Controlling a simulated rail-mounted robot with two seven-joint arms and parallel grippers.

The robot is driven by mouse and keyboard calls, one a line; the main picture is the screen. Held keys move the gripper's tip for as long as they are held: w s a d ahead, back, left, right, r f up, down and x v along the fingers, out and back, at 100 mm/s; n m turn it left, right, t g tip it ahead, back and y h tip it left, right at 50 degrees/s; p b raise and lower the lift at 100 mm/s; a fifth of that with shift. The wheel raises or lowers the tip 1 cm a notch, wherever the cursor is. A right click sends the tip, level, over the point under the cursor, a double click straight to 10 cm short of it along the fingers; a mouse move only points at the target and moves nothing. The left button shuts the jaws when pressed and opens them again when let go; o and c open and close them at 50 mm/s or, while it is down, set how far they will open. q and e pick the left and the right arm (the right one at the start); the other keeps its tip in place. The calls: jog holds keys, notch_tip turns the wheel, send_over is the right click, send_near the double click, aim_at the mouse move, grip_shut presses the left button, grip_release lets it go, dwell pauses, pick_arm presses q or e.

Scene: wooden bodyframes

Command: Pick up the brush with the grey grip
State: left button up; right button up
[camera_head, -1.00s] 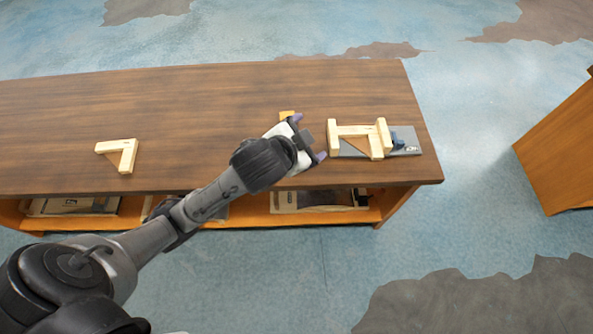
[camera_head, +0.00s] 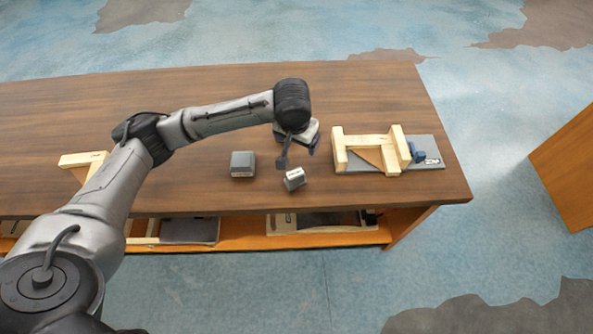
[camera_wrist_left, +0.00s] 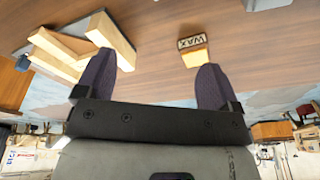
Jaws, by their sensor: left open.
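The right one (camera_head: 294,179) is smaller, with a pale marked face. My left gripper (camera_head: 300,150) is over the table just behind the smaller block, right of the plain one. Its fingers (camera_wrist_left: 155,66) are apart and hold nothing in the left wrist view. My right gripper is not in view.
A wooden frame (camera_head: 372,141) on a grey plate (camera_head: 432,152) stands to the right. A block marked WAX (camera_wrist_left: 193,50) shows beyond the fingers in the left wrist view. A wooden corner piece (camera_head: 84,161) lies left, partly behind my arm. More frames lie on the shelf below.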

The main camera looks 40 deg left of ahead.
pick_arm(q)
jog(key=n, duration=0.3)
jog(key=n+g+b, duration=0.2)
jog(key=n, duration=0.6)
send_near(295, 173)
jog(key=shift+h, duration=0.4)
jog(key=f, duration=0.5)
jog(key=shift+s+a, duration=0.2)
jog(key=shift+a, duration=0.2)
jog(key=f+b, duration=0.2)
jog(key=f, duration=0.2)
jog(key=shift+w+f, duration=0.1)
jog(key=shift+w, duration=0.1)
jog(key=shift+f, duration=0.6)
jog(key=shift+r, duration=0.1)
jog(key=c, duration=1.1)
